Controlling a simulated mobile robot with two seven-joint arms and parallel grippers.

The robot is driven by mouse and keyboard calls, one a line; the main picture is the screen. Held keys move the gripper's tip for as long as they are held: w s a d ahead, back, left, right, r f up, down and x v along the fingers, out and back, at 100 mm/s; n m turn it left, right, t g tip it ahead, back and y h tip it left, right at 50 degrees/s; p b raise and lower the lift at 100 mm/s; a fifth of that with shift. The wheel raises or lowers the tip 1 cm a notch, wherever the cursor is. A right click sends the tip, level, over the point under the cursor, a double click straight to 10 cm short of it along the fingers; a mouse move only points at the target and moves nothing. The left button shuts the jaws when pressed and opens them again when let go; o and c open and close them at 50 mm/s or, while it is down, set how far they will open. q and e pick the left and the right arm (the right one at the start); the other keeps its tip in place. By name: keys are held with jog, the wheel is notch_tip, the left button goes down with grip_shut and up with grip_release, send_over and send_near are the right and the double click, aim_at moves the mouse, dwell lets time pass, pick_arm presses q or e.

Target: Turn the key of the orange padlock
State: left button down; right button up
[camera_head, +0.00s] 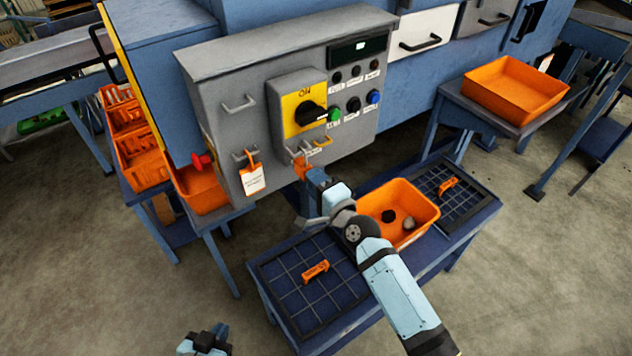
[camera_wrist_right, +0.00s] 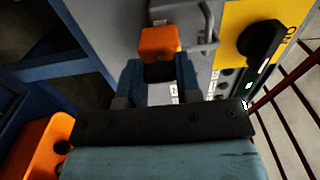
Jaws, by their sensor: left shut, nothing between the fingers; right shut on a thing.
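The orange padlock (camera_head: 300,167) hangs from a hasp at the lower edge of the grey control box, below the yellow switch plate. In the right wrist view the padlock (camera_wrist_right: 160,41) is just beyond my fingertips, its shackle on a grey loop. My right gripper (camera_wrist_right: 158,75) is shut at its underside on a dark piece, which looks like the key (camera_wrist_right: 158,72); the fingers hide most of it. In the head view my right gripper (camera_head: 314,180) covers the padlock's lower part. My left gripper (camera_head: 207,339) is shut and empty at the bottom edge, far from the padlock.
The control box (camera_head: 235,110) carries a black rotary switch (camera_head: 310,113), buttons and a tagged orange lockout piece (camera_head: 252,178). Below stands a blue table with an orange bin (camera_head: 425,212) holding dark lumps and two grid mats (camera_head: 300,290) with orange pieces.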

pick_arm(q)
jog(key=shift+s+f, duration=0.15)
jog(key=shift+s, duration=0.15)
pick_arm(e)
jog(key=o, duration=0.9)
pick_arm(q)
jog(key=shift+w, duration=0.15)
pick_arm(e)
jog(key=shift+s, duration=0.1)
pick_arm(q)
jog(key=shift+d+f+b, duration=0.2)
jog(key=shift+f+b, duration=0.75)
jog(key=shift+b, duration=0.2)
pick_arm(e)
jog(key=v, duration=1.3)
jog(key=shift+s+d, duration=0.25)
jog(key=shift+s, duration=0.05)
